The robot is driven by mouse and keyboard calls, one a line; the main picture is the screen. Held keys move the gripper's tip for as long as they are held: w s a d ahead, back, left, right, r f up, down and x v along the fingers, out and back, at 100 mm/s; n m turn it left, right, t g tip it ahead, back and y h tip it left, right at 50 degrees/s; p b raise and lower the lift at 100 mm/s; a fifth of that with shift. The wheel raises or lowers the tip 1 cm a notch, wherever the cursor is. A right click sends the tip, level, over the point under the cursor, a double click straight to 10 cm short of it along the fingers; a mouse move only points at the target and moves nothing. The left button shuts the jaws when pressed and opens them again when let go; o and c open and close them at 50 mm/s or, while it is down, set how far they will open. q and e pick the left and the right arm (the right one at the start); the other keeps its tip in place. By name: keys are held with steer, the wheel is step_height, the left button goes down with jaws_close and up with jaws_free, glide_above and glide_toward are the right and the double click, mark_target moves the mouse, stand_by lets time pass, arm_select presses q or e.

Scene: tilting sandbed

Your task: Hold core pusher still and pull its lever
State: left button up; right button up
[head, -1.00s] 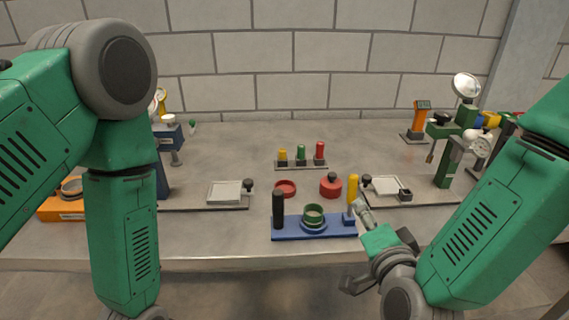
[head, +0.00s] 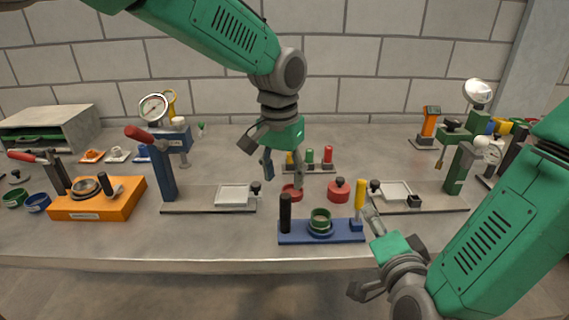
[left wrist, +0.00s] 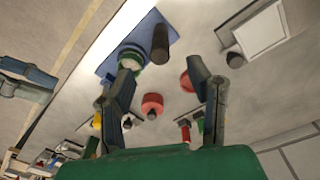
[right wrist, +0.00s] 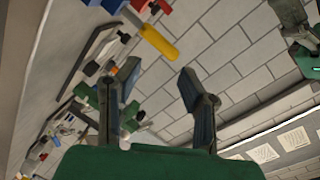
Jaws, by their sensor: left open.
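The core pusher appears to be the blue-based device (head: 300,236) at the table's front edge. It has an upright black handle (head: 285,212) at left, a green ring (head: 320,218) in the middle and an upright yellow lever (head: 359,193) at right. My left gripper (head: 282,172) points down, open and empty, behind and above the device. The black handle also shows in the left wrist view (left wrist: 160,44). My right gripper (head: 361,251) is open in front of the device's right end, one finger close to the lever. The lever shows beyond the fingers in the right wrist view (right wrist: 158,41).
Two red round parts (head: 338,190) lie behind the device, before a rack of coloured plugs (head: 309,166). A gauge press (head: 167,170) and an orange fixture (head: 98,200) stand left. Another gauge stand (head: 457,168) stands right. Bare table lies between the press and the device.

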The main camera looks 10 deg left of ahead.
mark_target(284, 195)
arm_select(q)
steer(key=shift+w+d+r, duration=0.15)
steer(key=shift+d+r, duration=0.1)
steer(key=shift+r, duration=0.25)
steer(key=shift+w+d+r, duration=0.15)
steer(key=shift+d+r, duration=0.05)
steer(key=shift+r, duration=0.25)
steer(key=shift+n, duration=0.3)
steer(key=f, duration=0.4)
steer(key=a+f, duration=0.1)
steer(key=f, duration=0.7)
steer(key=shift+d+f, duration=0.15)
steer(key=shift+d, duration=0.2)
steer(key=shift+f, duration=0.6)
arm_select(e)
steer(key=shift+d, duration=0.2)
arm_select(q)
steer(key=shift+a, duration=0.1)
arm_select(e)
steer(key=shift+a, duration=0.1)
